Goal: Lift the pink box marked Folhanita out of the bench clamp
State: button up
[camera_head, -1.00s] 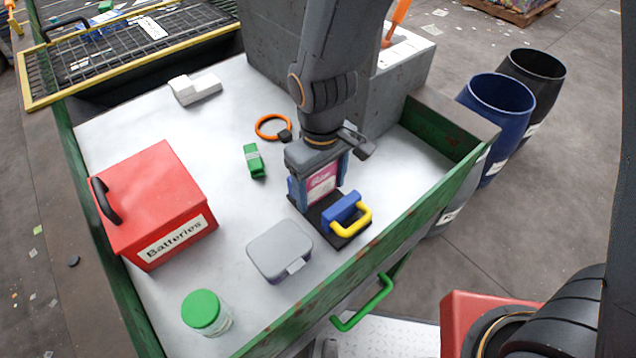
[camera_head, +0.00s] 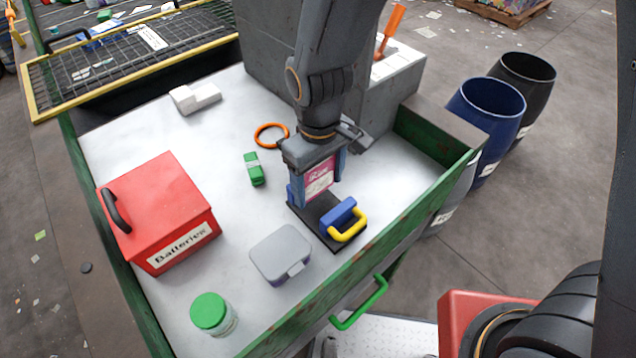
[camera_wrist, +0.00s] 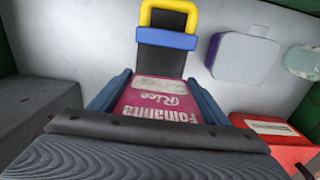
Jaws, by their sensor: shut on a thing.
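The pink box marked Folhanita (camera_head: 319,178) is upright between the blue fingers of my gripper (camera_head: 318,172), which is shut on it. In the wrist view the box (camera_wrist: 160,100) shows its "Folhanita Rice" label between both fingers (camera_wrist: 158,98). The bench clamp (camera_head: 327,218) has a black base, a blue jaw and a yellow handle, and is just below the box. The box's lower edge looks a little above the clamp base; the exact gap is hard to tell. The clamp's blue jaw also shows in the wrist view (camera_wrist: 166,39).
A grey lunchbox (camera_head: 281,254), a green-lidded jar (camera_head: 212,313) and a red Batteries box (camera_head: 160,212) stand to the left. A green item (camera_head: 254,168) and an orange ring (camera_head: 270,126) lie behind. A green rim (camera_head: 400,243) borders the bench.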

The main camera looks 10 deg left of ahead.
aim_at(319, 170)
notch_tip(319, 170, up, 4)
jog(key=p, duration=0.3)
jog(key=shift+r, duration=0.15)
jog(key=shift+s, duration=0.1)
jog(key=shift+c, duration=0.4)
